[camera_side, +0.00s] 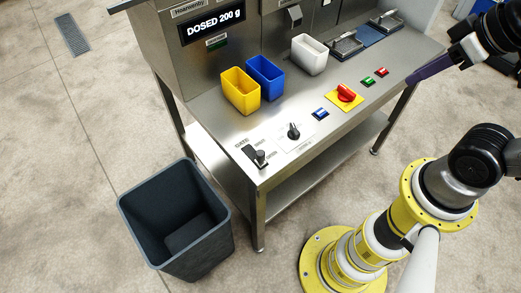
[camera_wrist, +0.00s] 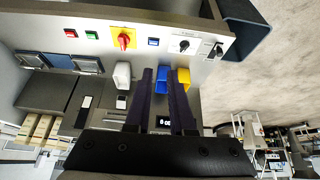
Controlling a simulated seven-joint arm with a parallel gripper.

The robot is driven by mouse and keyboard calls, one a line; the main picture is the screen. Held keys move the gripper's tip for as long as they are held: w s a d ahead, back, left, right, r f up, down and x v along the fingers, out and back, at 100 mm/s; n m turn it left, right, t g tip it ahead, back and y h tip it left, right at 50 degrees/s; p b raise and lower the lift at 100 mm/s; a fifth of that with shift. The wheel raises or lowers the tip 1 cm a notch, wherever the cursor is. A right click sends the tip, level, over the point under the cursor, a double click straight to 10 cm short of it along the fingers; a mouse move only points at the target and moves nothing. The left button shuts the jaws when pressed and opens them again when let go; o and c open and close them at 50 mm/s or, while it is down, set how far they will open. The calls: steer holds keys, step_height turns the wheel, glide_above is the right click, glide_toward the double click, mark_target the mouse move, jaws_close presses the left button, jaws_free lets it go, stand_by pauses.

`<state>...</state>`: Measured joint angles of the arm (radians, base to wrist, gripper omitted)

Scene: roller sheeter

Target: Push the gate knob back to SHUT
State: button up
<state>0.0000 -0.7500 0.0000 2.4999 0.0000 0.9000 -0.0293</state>
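The gate knob (camera_side: 260,156) is a black knob on a short dark slotted plate at the near left corner of the steel worktop. It sits toward the near end of its slot; the small labels beside it are too small to read surely. In the wrist view the gate knob (camera_wrist: 218,51) is at the upper right, near the worktop edge. My gripper (camera_side: 411,80) is at the far right end of the worktop, well away from the knob. In the wrist view its two dark purple fingers (camera_wrist: 160,70) stand apart with nothing between them.
A black dial (camera_side: 294,131), a blue button (camera_side: 320,114), a red knob on yellow (camera_side: 346,93) and green and red buttons line the front. Yellow (camera_side: 240,91), blue (camera_side: 265,77) and white (camera_side: 309,54) bins stand behind. The display (camera_side: 213,27) reads "DOSED 200 g". A grey bin (camera_side: 178,220) stands on the floor.

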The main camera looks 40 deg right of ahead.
steer(key=shift+o, duration=1.1)
steer(key=shift+n, duration=0.5)
steer(key=shift+o, duration=1.4)
steer(key=r+n, duration=0.1)
steer(key=n, duration=0.1)
steer(key=w+r+n, duration=0.1)
steer(key=n, duration=0.1)
steer(key=shift+w, duration=0.3)
steer(key=n+g, duration=0.6)
steer(key=n, duration=1.6)
glide_above(260, 153)
step_height(260, 153, down, 15)
step_height(260, 153, down, 12)
steer(key=shift+f, duration=0.25)
